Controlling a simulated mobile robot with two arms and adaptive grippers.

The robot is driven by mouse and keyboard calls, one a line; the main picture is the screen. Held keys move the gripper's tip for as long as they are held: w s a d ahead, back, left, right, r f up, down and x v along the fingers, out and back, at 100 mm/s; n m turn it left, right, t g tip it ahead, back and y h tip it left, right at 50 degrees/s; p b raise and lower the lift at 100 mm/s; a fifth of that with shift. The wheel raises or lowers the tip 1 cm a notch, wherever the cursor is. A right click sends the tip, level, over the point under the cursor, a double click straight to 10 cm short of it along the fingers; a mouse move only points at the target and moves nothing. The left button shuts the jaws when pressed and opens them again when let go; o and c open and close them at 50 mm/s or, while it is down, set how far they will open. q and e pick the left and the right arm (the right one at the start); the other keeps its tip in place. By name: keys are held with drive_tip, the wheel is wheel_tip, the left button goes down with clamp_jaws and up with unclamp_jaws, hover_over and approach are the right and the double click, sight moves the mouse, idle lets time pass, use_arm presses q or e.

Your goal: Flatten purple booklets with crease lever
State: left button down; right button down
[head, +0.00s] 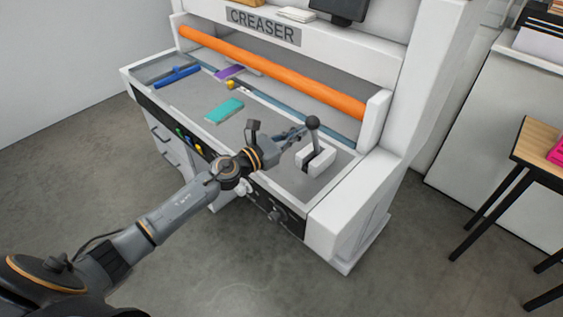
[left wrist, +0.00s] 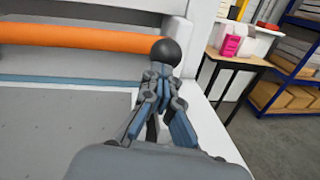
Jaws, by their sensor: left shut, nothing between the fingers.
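The creaser (head: 263,28) is a white machine with an orange roller (head: 265,68) across its bed. Its crease lever (head: 312,123) has a black ball knob and rises from a white slotted block at the bed's right end; the knob also shows in the left wrist view (left wrist: 166,51). A purple booklet (head: 229,71) lies at the back of the bed, under the roller. My left gripper (head: 299,131) is shut and empty, its fingertips close to the lever just below the knob. I cannot tell whether they touch it. My right gripper is not in view.
A teal booklet (head: 224,110) lies on the bed left of my arm, and a blue-handled tool (head: 174,76) sits at the left end. A wooden-topped table (head: 537,139) with a pink item (head: 557,151) stands at right. Grey floor is clear in front.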

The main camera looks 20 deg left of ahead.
sight(306, 121)
use_arm(q)
drive_tip(key=w, duration=0.1)
drive_tip(key=w+d+r, duration=0.1)
drive_tip(key=w+r, duration=0.1)
drive_tip(key=w, duration=0.1)
drive_tip(key=shift+d+r, duration=0.1)
drive_tip(key=shift+d, duration=0.25)
drive_tip(key=shift+r+x, duration=0.1)
drive_tip(key=shift+x, duration=0.55)
drive_tip(key=shift+r+x, duration=0.15)
drive_tip(key=shift+x, duration=0.55)
drive_tip(key=shift+a+r, duration=0.1)
drive_tip(key=shift+a, duration=0.1)
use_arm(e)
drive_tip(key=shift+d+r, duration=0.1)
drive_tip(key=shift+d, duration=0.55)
use_arm(q)
drive_tip(key=shift+w+r, duration=0.1)
